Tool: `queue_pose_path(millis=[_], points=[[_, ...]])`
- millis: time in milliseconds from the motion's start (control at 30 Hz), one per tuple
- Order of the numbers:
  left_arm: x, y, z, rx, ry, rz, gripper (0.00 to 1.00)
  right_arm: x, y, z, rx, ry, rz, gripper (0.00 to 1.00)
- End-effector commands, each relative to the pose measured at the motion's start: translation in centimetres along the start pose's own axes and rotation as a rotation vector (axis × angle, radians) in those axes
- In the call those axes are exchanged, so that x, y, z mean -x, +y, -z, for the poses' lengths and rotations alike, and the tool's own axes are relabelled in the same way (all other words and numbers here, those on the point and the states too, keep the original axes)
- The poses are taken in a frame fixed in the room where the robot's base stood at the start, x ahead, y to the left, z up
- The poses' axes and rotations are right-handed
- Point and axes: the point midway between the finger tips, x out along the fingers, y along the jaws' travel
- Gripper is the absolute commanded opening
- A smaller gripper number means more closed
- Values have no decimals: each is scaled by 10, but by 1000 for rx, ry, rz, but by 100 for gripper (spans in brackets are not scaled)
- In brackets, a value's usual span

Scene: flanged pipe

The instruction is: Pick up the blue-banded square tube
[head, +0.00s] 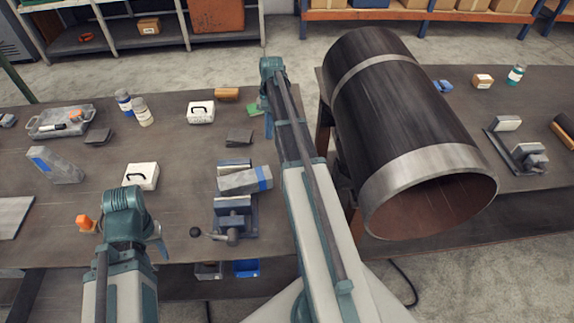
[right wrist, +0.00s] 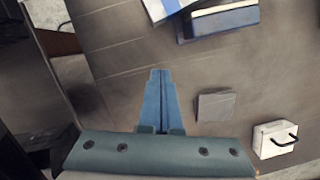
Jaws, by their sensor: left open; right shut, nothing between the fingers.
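A grey square tube with a blue band (head: 238,184) lies across the vise (head: 233,222) at the centre of the left bench. Its blue-banded end points right. Part of it shows at the top edge of the right wrist view (right wrist: 170,6). My right gripper (head: 268,130) is shut and empty, pointing down beyond and right of the tube, apart from it. Its closed blue fingers show in the right wrist view (right wrist: 159,75). My left gripper (head: 165,248) is at the bench's near edge, left of the vise; it is open, mostly hidden by its own wrist.
Another grey piece with a blue mark (head: 62,168) lies at the left. White boxes (head: 140,177) (right wrist: 273,139) and a dark plate (head: 239,138) (right wrist: 215,106) are nearby. A large dark flanged pipe (head: 395,110) stands right of my right arm.

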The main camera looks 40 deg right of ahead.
Motion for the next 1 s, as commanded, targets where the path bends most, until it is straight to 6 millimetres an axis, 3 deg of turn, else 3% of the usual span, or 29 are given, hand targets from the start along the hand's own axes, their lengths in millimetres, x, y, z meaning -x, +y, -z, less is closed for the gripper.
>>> queue_pose_path(millis=[467,1000], points=[[-9,1,0,0,0,0,45,-8,1,4,-43,-12,1,0],[-77,7,4,3,0,0,45,-78,2,4,-41,-12,1,0]])
